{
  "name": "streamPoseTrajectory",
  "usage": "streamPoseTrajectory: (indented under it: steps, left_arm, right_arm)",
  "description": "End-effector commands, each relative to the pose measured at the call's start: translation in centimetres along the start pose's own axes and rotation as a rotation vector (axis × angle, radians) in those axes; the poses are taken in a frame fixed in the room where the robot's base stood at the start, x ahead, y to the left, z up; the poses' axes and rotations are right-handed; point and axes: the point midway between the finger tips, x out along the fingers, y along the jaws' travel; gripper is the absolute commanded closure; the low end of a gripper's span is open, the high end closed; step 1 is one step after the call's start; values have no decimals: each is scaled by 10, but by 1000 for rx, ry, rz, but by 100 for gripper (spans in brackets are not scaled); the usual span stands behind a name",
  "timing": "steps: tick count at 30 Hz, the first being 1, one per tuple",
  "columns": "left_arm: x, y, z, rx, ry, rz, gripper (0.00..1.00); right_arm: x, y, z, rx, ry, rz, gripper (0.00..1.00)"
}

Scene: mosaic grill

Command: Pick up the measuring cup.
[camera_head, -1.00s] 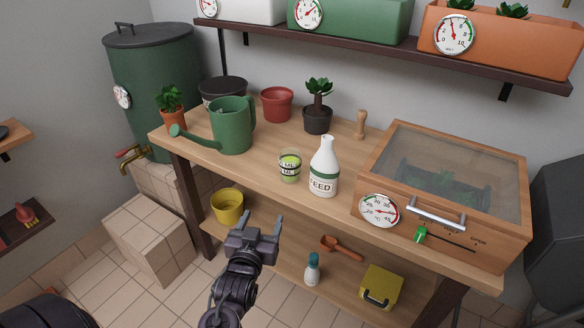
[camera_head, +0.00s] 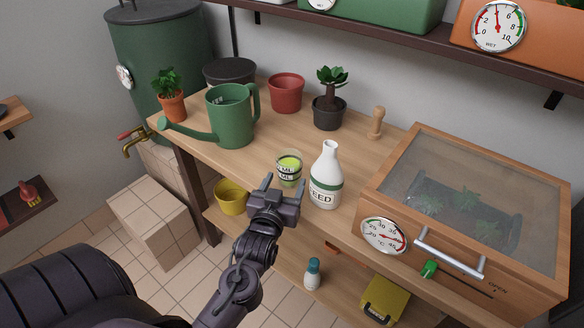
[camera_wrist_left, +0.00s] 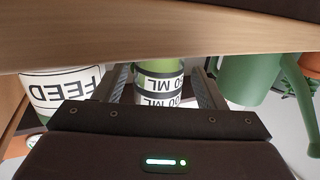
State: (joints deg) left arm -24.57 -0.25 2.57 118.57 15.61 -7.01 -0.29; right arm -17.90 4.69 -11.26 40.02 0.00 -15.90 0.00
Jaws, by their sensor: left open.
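The measuring cup (camera_head: 289,169) is a small clear cup with green contents and dark ML bands. It stands upright on the wooden bench, left of the white feed bottle (camera_head: 326,178). My left gripper (camera_head: 287,184) is open just in front of the cup, its two fingers pointing toward it. My right gripper is not in view.
The green watering can (camera_head: 230,118) stands to the left on the bench (camera_head: 262,140). A wooden propagator box (camera_head: 470,200) with a dial fills the right. Pots (camera_head: 286,92) line the back. A yellow pot (camera_head: 231,197) and a small bottle (camera_head: 313,273) sit on the lower shelf.

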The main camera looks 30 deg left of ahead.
Motion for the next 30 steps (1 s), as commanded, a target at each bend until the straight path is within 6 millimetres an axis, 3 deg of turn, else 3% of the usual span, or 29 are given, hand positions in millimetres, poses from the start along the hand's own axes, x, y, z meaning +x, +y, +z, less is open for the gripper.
streamPoseTrajectory:
  steps: [13, 22, 30]
  left_arm:
    - [59, 1, -3, 0, 2, 0, 36]
    - [64, 1, -2, 0, 1, 0, 36]
    - [64, 1, -1, -1, 1, 0, 70]
  right_arm:
    - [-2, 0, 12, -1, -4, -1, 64]
    - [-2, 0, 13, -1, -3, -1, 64]
    - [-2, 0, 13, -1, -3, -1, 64]
